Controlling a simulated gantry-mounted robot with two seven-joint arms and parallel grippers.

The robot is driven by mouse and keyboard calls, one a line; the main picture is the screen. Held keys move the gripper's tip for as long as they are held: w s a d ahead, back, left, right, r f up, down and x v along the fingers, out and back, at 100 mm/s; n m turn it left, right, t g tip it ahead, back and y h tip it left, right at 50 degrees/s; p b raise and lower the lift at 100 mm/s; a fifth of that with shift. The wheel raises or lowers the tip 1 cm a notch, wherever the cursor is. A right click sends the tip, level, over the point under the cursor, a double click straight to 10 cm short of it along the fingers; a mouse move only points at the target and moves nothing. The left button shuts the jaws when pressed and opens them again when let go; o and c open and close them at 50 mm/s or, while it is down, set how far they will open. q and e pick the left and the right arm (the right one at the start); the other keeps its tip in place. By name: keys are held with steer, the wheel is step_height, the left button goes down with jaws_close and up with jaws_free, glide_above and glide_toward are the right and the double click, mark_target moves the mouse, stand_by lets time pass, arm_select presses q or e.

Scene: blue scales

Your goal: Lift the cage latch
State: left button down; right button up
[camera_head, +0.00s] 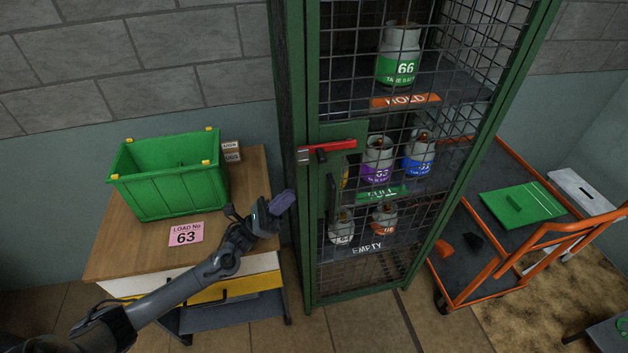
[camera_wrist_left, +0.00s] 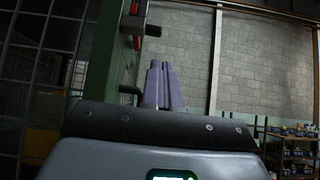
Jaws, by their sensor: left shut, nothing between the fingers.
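The green cage (camera_head: 311,230) stands in the middle of the head view with its mesh door closed. The cage latch (camera_head: 327,146) is a red bar lying roughly level across the door's left edge. Part of it shows as a red strip in the left wrist view (camera_wrist_left: 134,8). My left gripper (camera_head: 283,202) is shut and empty, left of the cage and lower than the latch in the head view, apart from it. Its purple fingers (camera_wrist_left: 164,85) are together in the left wrist view. My right gripper is not in view.
Several gas cylinders (camera_head: 398,55) stand on the cage shelves. An orange trolley (camera_head: 476,292) is at the right.

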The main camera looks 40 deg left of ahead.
arm_select(q)
steer(key=shift+d, duration=0.1)
stand_by(0.3)
steer(key=p+x, duration=0.1)
steer(key=x, duration=0.9)
steer(key=shift+p, duration=0.3)
